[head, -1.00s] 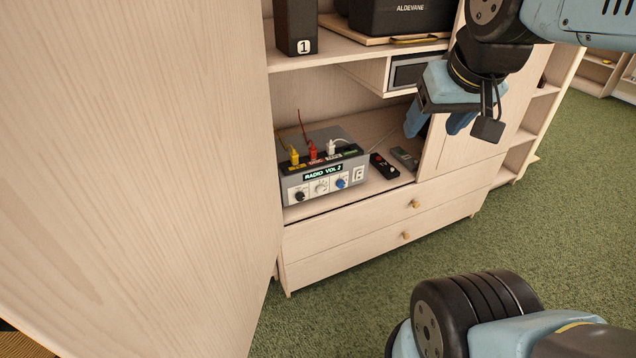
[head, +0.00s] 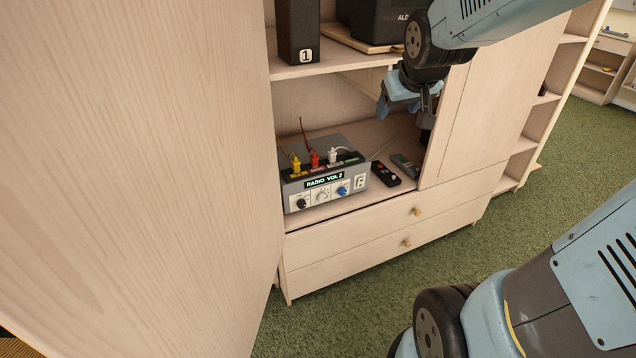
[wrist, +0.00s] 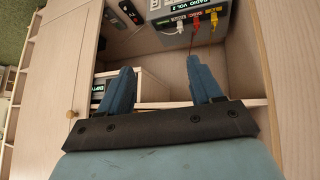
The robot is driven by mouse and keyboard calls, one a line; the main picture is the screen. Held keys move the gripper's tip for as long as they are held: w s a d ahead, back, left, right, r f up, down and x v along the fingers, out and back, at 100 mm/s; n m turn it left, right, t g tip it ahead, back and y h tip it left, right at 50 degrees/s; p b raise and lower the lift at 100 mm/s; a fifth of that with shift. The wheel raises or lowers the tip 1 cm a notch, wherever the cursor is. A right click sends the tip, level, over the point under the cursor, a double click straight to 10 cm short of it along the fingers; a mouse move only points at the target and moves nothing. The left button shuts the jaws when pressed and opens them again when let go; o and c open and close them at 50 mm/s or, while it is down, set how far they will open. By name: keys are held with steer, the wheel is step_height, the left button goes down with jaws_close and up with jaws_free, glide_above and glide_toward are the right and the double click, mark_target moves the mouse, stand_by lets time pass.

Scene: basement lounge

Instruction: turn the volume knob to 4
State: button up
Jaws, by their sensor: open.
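The grey radio box (head: 325,178) stands in the cabinet's open lower compartment. Its display (head: 324,181) reads "RADIO VOL 2". On its front are a black knob (head: 302,204), a white knob (head: 322,195) and a blue knob (head: 343,191); their labels are too small to read. Yellow, red and white plugs (head: 314,159) stand on its top. My gripper (head: 405,111) is open and empty, to the right of the box and higher, apart from it.
Two remotes, one black (head: 385,174) and one grey (head: 405,166), lie right of the box. A black speaker marked 1 (head: 298,30) stands on the shelf above. A large wooden panel (head: 140,170) fills the left. Two drawers (head: 390,224) lie below.

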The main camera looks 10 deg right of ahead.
mark_target(324, 199)
steer(key=w+a+f+n+t+y, duration=0.1)
steer(key=w+f, duration=0.5)
steer(key=w, duration=0.2)
steer(key=w+f+n+t, duration=0.1)
steer(key=w+f, duration=0.5)
steer(key=w, duration=0.2)
steer(key=w+a+f+n+t+y, duration=0.1)
steer(key=w+a+f, duration=0.1)
steer(key=w+f, duration=0.35)
steer(key=w+a+f+t+y, duration=0.1)
steer(key=w+f+y, duration=0.1)
steer(key=f, duration=0.6)
steer(key=s+a+f+m+t+y, duration=0.1)
steer(key=s+a+f+t, duration=0.2)
steer(key=f, duration=1)
steer(key=s+a+f+m+t, duration=0.1)
steer(key=s+f+t, duration=0.3)
steer(key=f, duration=0.9)
steer(key=shift+g, duration=0.6)
steer(key=x, duration=1.2)
steer(key=shift+w+r, duration=0.25)
steer(key=shift+w, duration=0.2)
